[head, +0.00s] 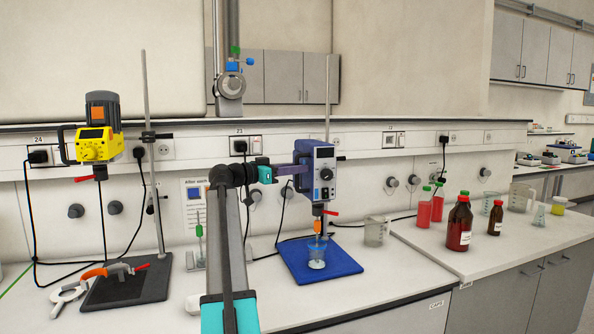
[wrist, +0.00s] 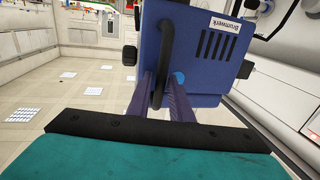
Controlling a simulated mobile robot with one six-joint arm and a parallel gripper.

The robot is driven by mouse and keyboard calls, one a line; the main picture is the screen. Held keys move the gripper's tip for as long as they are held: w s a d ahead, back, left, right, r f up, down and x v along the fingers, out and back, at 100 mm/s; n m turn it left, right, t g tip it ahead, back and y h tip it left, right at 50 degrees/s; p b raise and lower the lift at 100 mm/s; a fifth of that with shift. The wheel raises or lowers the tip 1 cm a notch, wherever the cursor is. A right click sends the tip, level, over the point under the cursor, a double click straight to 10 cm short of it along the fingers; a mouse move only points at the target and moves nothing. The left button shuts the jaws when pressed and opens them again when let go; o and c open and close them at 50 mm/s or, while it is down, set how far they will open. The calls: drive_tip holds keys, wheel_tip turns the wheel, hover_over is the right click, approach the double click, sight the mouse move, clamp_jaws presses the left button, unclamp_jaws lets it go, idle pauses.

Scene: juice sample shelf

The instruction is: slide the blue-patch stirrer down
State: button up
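The blue stirrer (head: 325,165) with a dark front panel hangs on an upright stand rod (head: 328,95). Its shaft reaches down to a clear beaker (head: 317,258) on a blue base plate (head: 345,262); the tip's depth is unclear. In the wrist view the stirrer's blue housing (wrist: 200,50) fills the top, with a lighter blue patch (wrist: 180,78) and a black loop handle (wrist: 163,50). My gripper (head: 293,170) is at the housing's left side. Its purple fingers (wrist: 162,88) stand close together, with the handle's bar between them; exact contact is partly hidden.
A yellow stirrer (head: 95,145) stands at left over a dark base plate (head: 128,288) bearing an orange-handled tool. Cables hang along the wall. Brown bottles (head: 459,225), red bottles (head: 424,208) and a glass beaker (head: 375,232) stand to the right.

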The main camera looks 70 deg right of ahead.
drive_tip(key=b+v, duration=0.1)
drive_tip(key=v, duration=1.2)
drive_tip(key=shift+a+b, duration=0.25)
drive_tip(key=shift+b, duration=0.15)
